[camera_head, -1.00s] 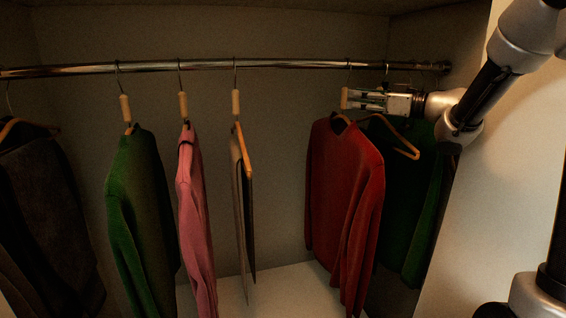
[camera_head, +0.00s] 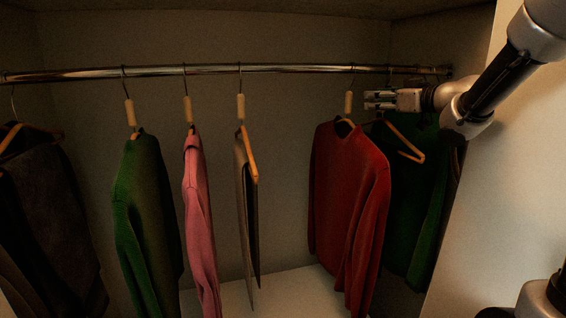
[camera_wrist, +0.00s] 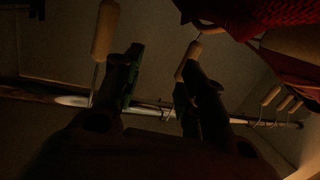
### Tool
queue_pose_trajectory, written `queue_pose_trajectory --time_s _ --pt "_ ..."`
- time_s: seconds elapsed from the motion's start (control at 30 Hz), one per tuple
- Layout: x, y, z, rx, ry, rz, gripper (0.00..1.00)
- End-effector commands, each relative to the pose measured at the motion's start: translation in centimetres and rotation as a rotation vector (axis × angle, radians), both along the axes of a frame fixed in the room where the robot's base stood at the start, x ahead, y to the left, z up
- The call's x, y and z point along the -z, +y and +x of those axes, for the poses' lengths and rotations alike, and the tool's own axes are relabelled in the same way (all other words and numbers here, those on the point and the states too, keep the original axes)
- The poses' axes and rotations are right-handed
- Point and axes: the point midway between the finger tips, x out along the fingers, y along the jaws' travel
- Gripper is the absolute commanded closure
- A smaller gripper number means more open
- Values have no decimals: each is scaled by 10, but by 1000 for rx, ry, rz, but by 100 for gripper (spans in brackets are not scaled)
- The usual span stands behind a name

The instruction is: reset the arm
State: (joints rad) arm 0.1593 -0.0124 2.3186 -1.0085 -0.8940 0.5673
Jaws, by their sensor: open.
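My gripper (camera_head: 378,100) is open and empty at the right of the closet, just below the rail. Its fingertips point left, a little to the right of the wooden hanger neck (camera_head: 348,104) that carries the red sweater (camera_head: 348,190). In the wrist view my gripper (camera_wrist: 155,80) shows its two dark fingers apart. A pale wooden hanger neck (camera_wrist: 105,30) shows beyond the left finger, and another hanger neck (camera_wrist: 190,58) shows near the tip of the right one. The wrist view is dark, so contact is hard to judge.
The metal rail (camera_head: 300,68) spans the closet. A green sweater (camera_head: 145,210), a pink sweater (camera_head: 200,220) and a grey folded garment (camera_head: 246,200) hang left of the red one. A dark green garment (camera_head: 415,210) hangs behind my wrist. The white side wall (camera_head: 500,200) is close on the right.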

Motion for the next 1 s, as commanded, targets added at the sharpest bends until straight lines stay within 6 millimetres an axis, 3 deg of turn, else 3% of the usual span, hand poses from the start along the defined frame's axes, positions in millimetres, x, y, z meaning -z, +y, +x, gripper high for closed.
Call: queue_pose_trajectory --time_s 0.17,0.27,0.4,0.5,0.6,0.73,0.83,1.0 --pt "-6 -46 -19 234 51 -93 59" --pt "-1 -81 -47 399 132 -144 59" --pt "26 -125 -117 605 334 -194 59" --pt "57 -139 -179 685 516 -209 59" --pt "92 -136 -247 702 721 -212 59" --pt "125 -118 -316 656 928 -209 59" --pt "140 -106 -348 613 1025 -208 59" --pt "148 -98 -368 582 1084 -209 59"
